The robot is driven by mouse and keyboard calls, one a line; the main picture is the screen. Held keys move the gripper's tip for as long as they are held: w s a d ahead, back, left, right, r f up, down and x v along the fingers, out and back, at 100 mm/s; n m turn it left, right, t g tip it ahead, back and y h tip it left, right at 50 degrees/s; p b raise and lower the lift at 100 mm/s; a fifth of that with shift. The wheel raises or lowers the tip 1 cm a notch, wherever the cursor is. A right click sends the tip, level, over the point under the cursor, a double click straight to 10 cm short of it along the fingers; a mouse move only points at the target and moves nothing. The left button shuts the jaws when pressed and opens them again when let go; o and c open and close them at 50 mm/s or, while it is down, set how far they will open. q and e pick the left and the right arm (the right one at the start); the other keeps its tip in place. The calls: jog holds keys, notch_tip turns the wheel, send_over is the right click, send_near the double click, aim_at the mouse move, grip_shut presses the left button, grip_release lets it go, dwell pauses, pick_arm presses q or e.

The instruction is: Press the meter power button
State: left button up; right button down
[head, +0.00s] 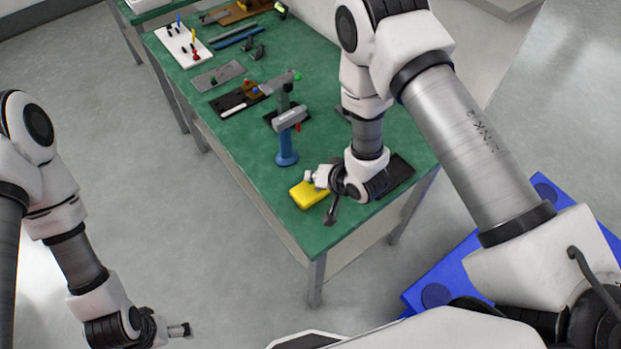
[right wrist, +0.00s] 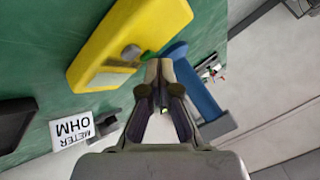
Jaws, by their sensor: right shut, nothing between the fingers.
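The yellow meter (head: 306,195) lies near the front left edge of the green table. In the right wrist view the meter (right wrist: 105,40) shows a grey knob (right wrist: 130,52), a pale display (right wrist: 108,78) and a small green button (right wrist: 147,56) at its edge. My right gripper (right wrist: 158,68) is shut and empty, its tips right beside the green button. I cannot tell whether they touch it. In the head view my right wrist hides part of the meter. My left gripper (head: 185,329) hangs off the table at lower left, too small to tell its jaws.
A white METER OHM label (right wrist: 72,130) and a black tray (head: 398,172) lie near the wrist. Boards and tools lie farther back. A blue object (head: 455,265) is on the floor right of the table.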

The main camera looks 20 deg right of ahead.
aim_at(313, 183)
jog(key=shift+r+p, duration=0.3)
jog(key=shift+r, duration=0.15)
notch_tip(313, 183, up, 6)
jog(key=p, duration=0.5)
jog(key=shift+r, duration=0.15)
